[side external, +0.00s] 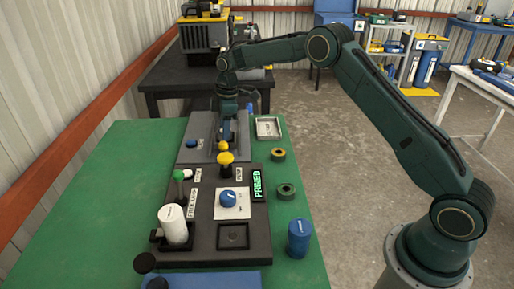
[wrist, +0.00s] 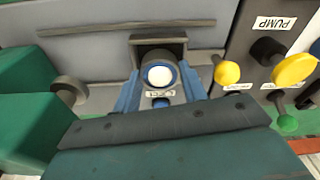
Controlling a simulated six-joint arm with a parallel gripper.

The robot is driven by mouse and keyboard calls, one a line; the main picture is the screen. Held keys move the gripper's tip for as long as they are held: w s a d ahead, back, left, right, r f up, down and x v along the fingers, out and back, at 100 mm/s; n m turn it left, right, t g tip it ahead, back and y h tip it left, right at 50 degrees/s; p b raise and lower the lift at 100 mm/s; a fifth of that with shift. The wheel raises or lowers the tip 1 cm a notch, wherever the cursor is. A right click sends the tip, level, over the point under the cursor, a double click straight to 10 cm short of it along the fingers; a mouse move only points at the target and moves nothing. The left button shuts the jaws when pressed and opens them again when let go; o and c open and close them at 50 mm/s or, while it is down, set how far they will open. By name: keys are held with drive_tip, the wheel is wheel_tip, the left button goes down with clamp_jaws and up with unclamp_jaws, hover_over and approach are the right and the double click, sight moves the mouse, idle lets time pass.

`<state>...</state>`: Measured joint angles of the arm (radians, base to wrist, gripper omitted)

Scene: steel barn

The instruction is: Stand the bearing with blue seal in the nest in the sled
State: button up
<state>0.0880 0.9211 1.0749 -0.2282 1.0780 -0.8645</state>
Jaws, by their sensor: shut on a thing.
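My gripper (wrist: 160,92) has its blue fingers shut on a short, round grey piece with a pale face, the bearing (wrist: 158,75). In the side view my gripper (side external: 228,128) is low over the grey fixture (side external: 200,128), and the fingers hide the bearing.
A small yellow knob (wrist: 227,72) stands close right of the fingers. Beyond are a large yellow knob (wrist: 295,68) and a green knob (wrist: 287,123). Two other bearings, yellow (side external: 278,154) and green (side external: 286,191), lie right of the panel, near a metal tray (side external: 268,128).

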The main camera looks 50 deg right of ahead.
drive_tip(key=shift+f, duration=0.25)
drive_tip(key=o, duration=1.1)
drive_tip(key=shift+r, duration=0.1)
drive_tip(key=r, duration=0.4)
drive_tip(key=d+r, duration=0.1)
drive_tip(key=r, duration=0.3)
drive_tip(key=s+r, duration=0.1)
drive_tip(key=r, duration=0.3)
drive_tip(key=shift+d, duration=0.15)
